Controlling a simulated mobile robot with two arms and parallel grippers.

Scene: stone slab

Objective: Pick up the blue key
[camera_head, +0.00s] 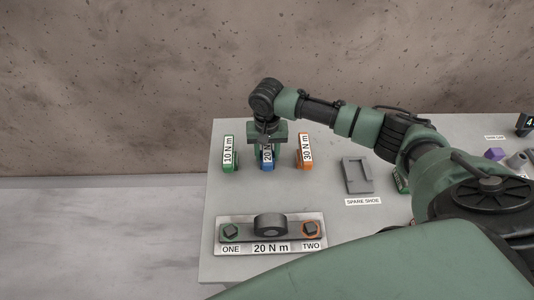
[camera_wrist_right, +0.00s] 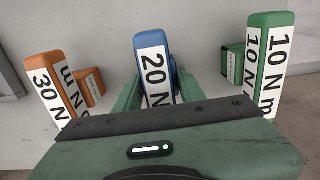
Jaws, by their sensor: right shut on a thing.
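The blue key (camera_head: 267,162) stands upright on the grey slab, in the middle of a row of three keys, with a white "20 N m" label. In the right wrist view the blue key (camera_wrist_right: 153,50) rises between the green fingers of my right gripper (camera_wrist_right: 155,92). In the head view my right gripper (camera_head: 267,145) is over the blue key from above and shut on it. The hand hides part of the key, and I cannot tell whether its foot touches the slab. My left gripper is not in view.
A green "10 N m" key (camera_head: 228,155) and an orange "30 N m" key (camera_head: 305,152) stand close on either side. A plate with two bolts (camera_head: 270,247) lies in front. A grey spare shoe (camera_head: 357,176) lies to the right.

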